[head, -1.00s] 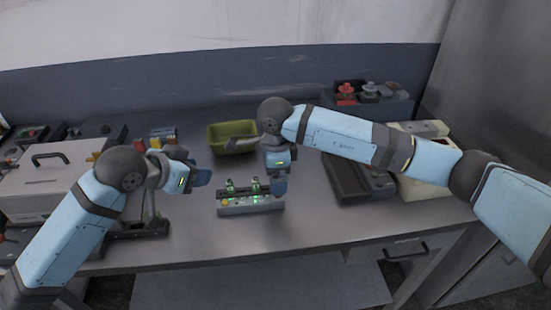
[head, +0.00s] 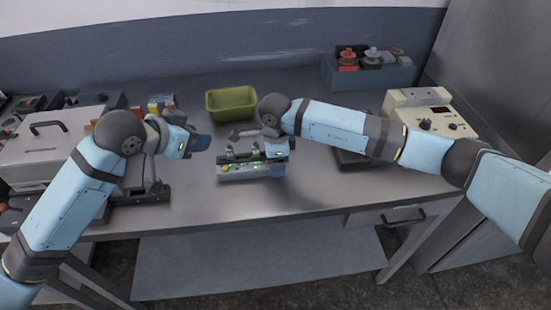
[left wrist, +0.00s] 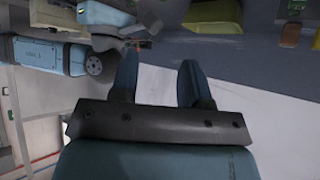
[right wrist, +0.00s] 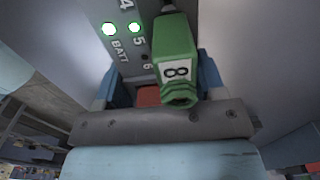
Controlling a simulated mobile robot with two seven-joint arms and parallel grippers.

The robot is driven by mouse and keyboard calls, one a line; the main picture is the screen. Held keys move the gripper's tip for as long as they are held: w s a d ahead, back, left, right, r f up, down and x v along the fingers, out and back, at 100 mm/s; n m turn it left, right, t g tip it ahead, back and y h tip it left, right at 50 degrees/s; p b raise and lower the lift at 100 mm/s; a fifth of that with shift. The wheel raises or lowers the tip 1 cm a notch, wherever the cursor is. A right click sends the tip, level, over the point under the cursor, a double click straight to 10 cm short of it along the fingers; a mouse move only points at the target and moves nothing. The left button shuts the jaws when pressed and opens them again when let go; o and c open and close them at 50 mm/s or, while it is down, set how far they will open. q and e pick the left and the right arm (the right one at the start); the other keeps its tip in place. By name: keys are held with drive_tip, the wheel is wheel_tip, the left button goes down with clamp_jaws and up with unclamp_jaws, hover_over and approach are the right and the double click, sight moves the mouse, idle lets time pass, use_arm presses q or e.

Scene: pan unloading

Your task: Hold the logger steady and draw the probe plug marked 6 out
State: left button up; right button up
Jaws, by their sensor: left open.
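The logger (head: 240,173) is a grey box with small lights, lying on the table below the green bin. Green plugs (head: 230,154) stand on its top. In the right wrist view its panel (right wrist: 122,50) shows the numbers 4, 5, 6 and BATT, with two lit green lamps. A green plug with a label like 8 (right wrist: 175,60) stands close to the camera. A red piece (right wrist: 148,96) shows between the fingers, partly hidden. My right gripper (right wrist: 160,85) is at the logger's right end, fingers apart. My left gripper (head: 203,142) is open, empty, beside the logger's left end.
A green bin (head: 232,103) stands behind the logger. A light case (head: 50,150) fills the left. The table front is clear.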

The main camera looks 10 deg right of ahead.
drive_tip(key=c, duration=0.4)
use_arm(q)
drive_tip(key=shift+o, duration=0.8)
use_arm(e)
drive_tip(key=shift+c, duration=0.6)
use_arm(q)
drive_tip(key=m+t+y, duration=0.7)
drive_tip(key=m, duration=2)
approach(229, 152)
drive_tip(key=x, duration=1.2)
drive_tip(key=shift+w+d, duration=0.15)
